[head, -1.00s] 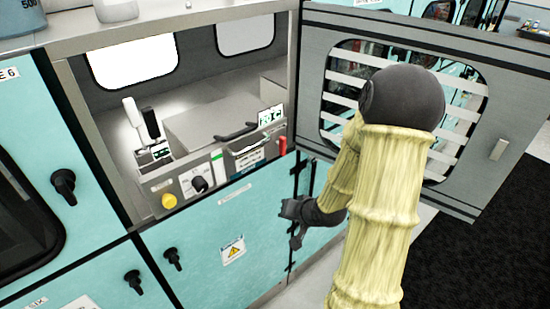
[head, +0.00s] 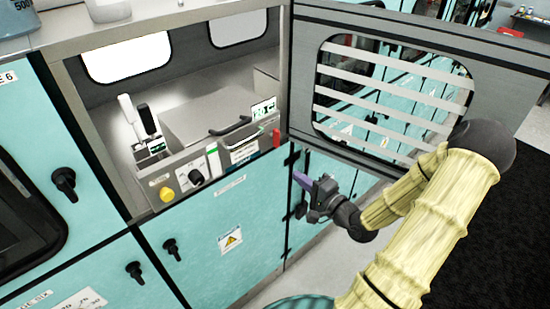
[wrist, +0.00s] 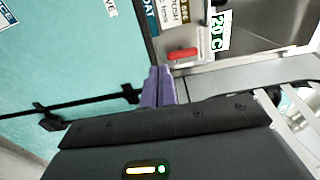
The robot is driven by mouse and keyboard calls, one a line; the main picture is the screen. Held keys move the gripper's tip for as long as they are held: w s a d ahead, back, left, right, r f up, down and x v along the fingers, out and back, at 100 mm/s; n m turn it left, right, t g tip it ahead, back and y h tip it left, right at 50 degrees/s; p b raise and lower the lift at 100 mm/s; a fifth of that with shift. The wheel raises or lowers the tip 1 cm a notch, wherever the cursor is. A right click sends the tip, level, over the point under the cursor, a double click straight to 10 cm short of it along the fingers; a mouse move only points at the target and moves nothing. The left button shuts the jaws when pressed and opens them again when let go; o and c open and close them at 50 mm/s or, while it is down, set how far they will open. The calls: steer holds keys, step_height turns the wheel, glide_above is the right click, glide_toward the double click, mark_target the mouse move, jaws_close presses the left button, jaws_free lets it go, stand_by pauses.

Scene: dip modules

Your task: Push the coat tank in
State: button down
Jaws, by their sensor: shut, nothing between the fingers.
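The coat tank appears to be the grey lidded box (head: 205,112) with dark bar handles, inside the open cabinet bay in the head view. In the wrist view a dark label ending in "OAT" (wrist: 150,14) shows at the top, beside a 20 C display (wrist: 221,31). My gripper (head: 303,181) is outside the bay, below and to the right of its front panel, near the door hinge side. Its purple fingers (wrist: 159,87) are together and empty, pointing toward the red tab (wrist: 183,54) and apart from the tank. How far in the tank sits is unclear.
The slatted-window door (head: 395,100) stands open to the right, close to my arm. The front panel carries a yellow knob (head: 167,194) and a black knob (head: 196,177). Teal doors (head: 225,240) lie below.

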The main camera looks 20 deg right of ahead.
steer(key=p, duration=0.4)
glide_toward(263, 149)
steer(key=x, duration=0.5)
steer(key=shift+w+a+r, duration=0.1)
steer(key=shift+w+r, duration=0.1)
steer(key=shift+w, duration=0.05)
steer(key=shift+w+a+f+p, duration=0.2)
steer(key=shift+w+p, duration=0.2)
steer(key=shift+w, duration=0.3)
steer(key=b+x, duration=0.2)
steer(key=x, duration=0.6)
steer(key=shift+w+a+r, duration=0.1)
steer(key=shift+w+r, duration=0.05)
steer(key=shift+r, duration=0.2)
